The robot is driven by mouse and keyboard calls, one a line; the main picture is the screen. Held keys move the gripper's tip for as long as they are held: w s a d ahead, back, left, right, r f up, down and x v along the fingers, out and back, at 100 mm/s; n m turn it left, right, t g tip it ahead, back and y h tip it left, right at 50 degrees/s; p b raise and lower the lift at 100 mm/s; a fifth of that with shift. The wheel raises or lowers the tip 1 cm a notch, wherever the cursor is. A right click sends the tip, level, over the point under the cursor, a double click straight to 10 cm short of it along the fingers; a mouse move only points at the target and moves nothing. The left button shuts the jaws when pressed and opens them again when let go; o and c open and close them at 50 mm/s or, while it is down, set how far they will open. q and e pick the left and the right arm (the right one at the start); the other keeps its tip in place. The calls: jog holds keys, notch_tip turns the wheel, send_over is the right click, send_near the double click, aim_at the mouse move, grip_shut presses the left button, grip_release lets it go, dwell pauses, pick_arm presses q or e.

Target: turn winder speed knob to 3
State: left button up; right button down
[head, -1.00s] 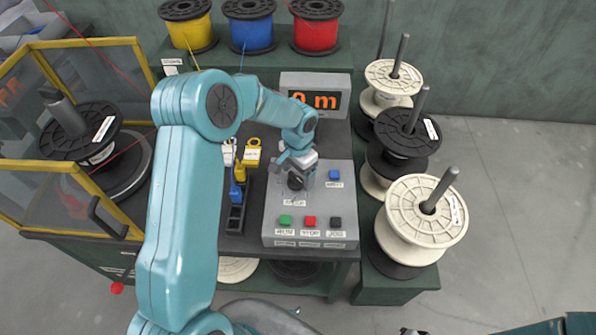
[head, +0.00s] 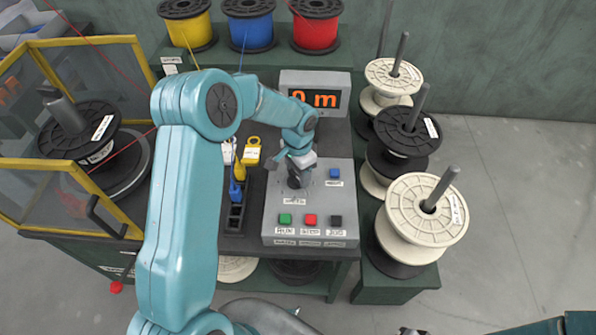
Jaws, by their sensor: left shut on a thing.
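The winder speed knob (head: 295,181) is a small black knob on the upper left part of the grey control panel (head: 269,215). My left gripper (head: 294,174) reaches down over the panel and is shut on the knob. The gripper and wrist partly cover the knob, and its pointer and scale numbers are too small to read. A display (head: 316,95) behind the panel shows orange "0 m", partly hidden by my left arm. My right gripper is not clearly visible; only a bit of teal arm shows at the lower right.
Green (head: 285,218), red (head: 310,220) and black (head: 336,221) buttons line the panel's front; a blue button (head: 334,173) sits right of the knob. Spool stacks (head: 421,222) stand right. A yellow-framed guard (head: 75,163) surrounds a black spool at left.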

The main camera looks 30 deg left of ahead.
pick_arm(q)
jog(key=m, duration=0.4)
jog(key=shift+s+r+b, duration=0.1)
jog(key=shift+s+b, duration=0.05)
jog(key=shift+b, duration=0.2)
jog(key=m, duration=0.4)
jog(key=shift+d, duration=0.1)
jog(key=m, duration=0.4)
jog(key=shift+s+r, duration=0.1)
jog(key=shift+s, duration=0.05)
jog(key=shift+s+m+p, duration=0.1)
jog(key=shift+m+p, duration=0.4)
jog(key=shift+m, duration=1.6)
jog(key=o, duration=1.1)
jog(key=shift+c, duration=0.2)
jog(key=shift+s, duration=0.1)
